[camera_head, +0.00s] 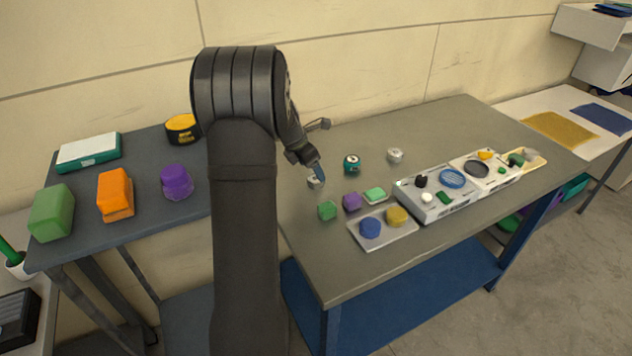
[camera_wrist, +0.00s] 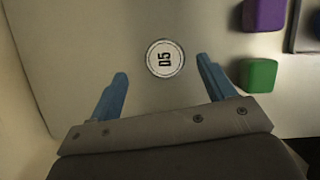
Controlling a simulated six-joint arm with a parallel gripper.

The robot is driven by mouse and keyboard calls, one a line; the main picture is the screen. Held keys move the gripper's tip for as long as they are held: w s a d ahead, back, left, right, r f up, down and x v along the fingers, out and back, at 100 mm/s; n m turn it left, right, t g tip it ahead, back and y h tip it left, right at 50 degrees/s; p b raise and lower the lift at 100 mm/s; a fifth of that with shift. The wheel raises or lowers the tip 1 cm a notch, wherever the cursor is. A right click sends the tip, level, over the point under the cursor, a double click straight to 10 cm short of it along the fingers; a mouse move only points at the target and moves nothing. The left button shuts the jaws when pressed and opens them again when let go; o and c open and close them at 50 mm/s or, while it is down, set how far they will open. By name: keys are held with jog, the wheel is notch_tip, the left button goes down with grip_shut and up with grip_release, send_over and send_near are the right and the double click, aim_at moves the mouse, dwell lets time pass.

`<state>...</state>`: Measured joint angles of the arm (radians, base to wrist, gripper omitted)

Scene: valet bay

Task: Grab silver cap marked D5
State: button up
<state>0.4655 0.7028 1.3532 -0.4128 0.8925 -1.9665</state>
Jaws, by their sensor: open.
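The silver cap marked D5 (camera_wrist: 165,59) lies on the grey table with its label facing up. In the wrist view it sits just beyond the fingertips, roughly centred between them. My gripper (camera_wrist: 163,84) is open and empty, with a blue finger on each side. In the head view the cap (camera_head: 315,181) shows as a small pale disc partly hidden by my gripper (camera_head: 319,172), which points down at it.
A green block (camera_head: 327,211) and a purple block (camera_head: 352,202) stand close by. A teal cap (camera_head: 352,164) and another silver cap (camera_head: 395,155) are farther right. A tray (camera_head: 372,243) with blue and yellow pieces is in front. Bare table lies behind.

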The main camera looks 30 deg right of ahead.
aim_at(315, 178)
jog(key=x, duration=0.4)
jog(key=shift+s+f, duration=0.2)
jog(key=shift+s, duration=0.1)
jog(key=c, duration=1)
jog(key=shift+c, duration=0.4)
jog(key=shift+r, duration=0.15)
